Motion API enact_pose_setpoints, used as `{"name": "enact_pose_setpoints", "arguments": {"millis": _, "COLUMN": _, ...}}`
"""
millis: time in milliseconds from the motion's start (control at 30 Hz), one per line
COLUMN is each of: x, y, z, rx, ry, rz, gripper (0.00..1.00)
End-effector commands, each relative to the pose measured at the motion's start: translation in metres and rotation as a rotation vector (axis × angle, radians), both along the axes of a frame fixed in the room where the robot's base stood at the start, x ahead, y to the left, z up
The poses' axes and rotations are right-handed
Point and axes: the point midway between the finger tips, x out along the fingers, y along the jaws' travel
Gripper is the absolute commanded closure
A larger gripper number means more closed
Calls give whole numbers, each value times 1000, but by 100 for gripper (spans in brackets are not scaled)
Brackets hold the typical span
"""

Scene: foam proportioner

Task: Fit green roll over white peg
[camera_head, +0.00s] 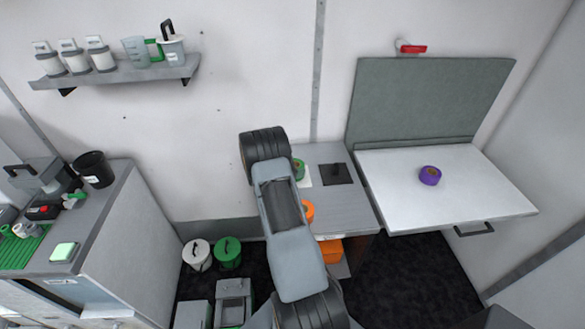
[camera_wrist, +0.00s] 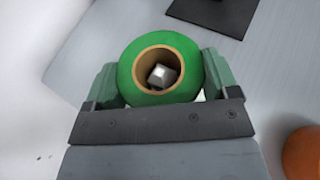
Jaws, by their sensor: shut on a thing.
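The green roll (camera_wrist: 190,75) is held between the two fingers of my gripper (camera_wrist: 160,85) in the wrist view. Its open bore faces the camera, with a tan inner core. The pale top of the white peg (camera_wrist: 161,74) shows inside the bore, toward its lower side. I cannot tell whether the roll is around the peg or still above it. In the head view, a part of the green roll (camera_head: 299,168) shows at the right of my arm, above a white base plate (camera_head: 305,180). My arm hides the gripper there.
A black plate with a dark peg (camera_head: 337,173) lies to the right on the grey bench (camera_head: 345,207). An orange roll (camera_head: 308,211) sits nearer the front, partly behind my arm. A purple roll (camera_head: 430,175) lies on the white fold-down table (camera_head: 480,190).

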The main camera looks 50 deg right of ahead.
Motion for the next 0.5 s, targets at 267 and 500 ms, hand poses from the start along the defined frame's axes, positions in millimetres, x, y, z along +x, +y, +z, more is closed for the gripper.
{"name": "enact_pose_setpoints", "arguments": {"millis": 267, "x": 0, "y": 0, "z": -7, "rx": -1, "ry": 0, "rz": 0, "gripper": 45}}
{"name": "enact_pose_setpoints", "arguments": {"millis": 500, "x": 0, "y": 0, "z": -7, "rx": 0, "ry": 0, "rz": 0, "gripper": 9}}
